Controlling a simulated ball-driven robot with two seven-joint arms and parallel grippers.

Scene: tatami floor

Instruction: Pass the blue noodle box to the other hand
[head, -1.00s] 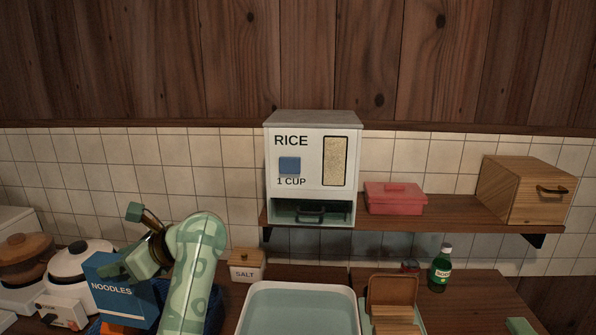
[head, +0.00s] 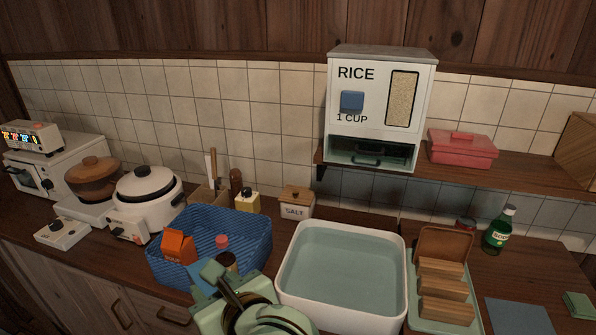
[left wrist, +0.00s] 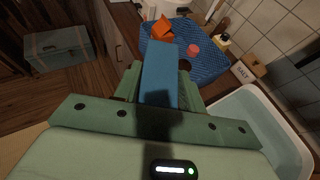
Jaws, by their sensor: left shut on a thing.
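The blue noodle box (left wrist: 160,72) is held between the two green fingers of my left gripper (left wrist: 158,90) in the left wrist view. Its plain narrow side faces the camera, and a shadow covers its near end. The gripper is shut on it. My right gripper is in neither view.
A rice dispenser (head: 345,135) and red box (head: 462,147) are on the shelf. A tray of wooden blocks (head: 432,316) is at right.

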